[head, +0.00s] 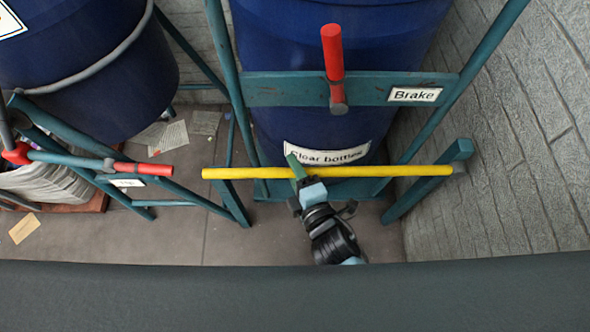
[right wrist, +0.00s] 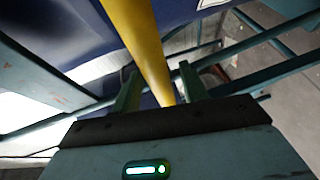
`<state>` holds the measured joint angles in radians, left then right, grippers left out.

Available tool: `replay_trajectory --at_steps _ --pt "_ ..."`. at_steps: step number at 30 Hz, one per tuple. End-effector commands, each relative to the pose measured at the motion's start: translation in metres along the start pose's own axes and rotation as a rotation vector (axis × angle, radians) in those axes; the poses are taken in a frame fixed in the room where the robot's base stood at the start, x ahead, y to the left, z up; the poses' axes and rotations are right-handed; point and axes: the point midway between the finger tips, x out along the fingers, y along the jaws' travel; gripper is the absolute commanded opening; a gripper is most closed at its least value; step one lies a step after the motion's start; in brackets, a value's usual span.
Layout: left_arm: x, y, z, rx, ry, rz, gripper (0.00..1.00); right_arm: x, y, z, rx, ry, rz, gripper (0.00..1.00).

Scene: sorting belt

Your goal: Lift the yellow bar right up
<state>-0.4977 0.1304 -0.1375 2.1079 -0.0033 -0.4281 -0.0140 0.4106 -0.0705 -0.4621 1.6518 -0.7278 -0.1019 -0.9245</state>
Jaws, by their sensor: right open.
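The yellow bar (head: 390,171) runs nearly level across the front of the teal frame in the head view, in front of the blue barrel marked "Clear bottles". Its right end meets a grey mount at the frame's right post. My right gripper (head: 298,166) is at the bar, a little right of its middle length's left part. In the right wrist view the yellow bar (right wrist: 140,42) passes between the two green fingers of my right gripper (right wrist: 158,88), which are apart on either side of it. My left gripper is not in view.
A red brake lever (head: 332,52) stands above the bar, by the "Brake" label (head: 414,94). Another red-handled lever (head: 143,168) is at the left. A stone wall (head: 515,130) closes the right side. Papers lie on the floor (head: 175,225) at left.

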Motion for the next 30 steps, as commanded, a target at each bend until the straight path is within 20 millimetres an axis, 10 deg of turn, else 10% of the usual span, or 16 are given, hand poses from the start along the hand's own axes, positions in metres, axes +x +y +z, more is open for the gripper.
replay_trajectory --at_steps 7,17,30 --pt "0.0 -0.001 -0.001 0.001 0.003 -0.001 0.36 0.001 0.0 0.0 0.001 0.0 0.0 0.43" --pt "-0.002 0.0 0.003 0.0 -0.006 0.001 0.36 0.0 0.0 0.0 0.001 0.0 0.0 0.0" --pt "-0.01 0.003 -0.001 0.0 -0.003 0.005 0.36 -0.003 0.011 0.002 0.021 0.004 0.01 0.0"
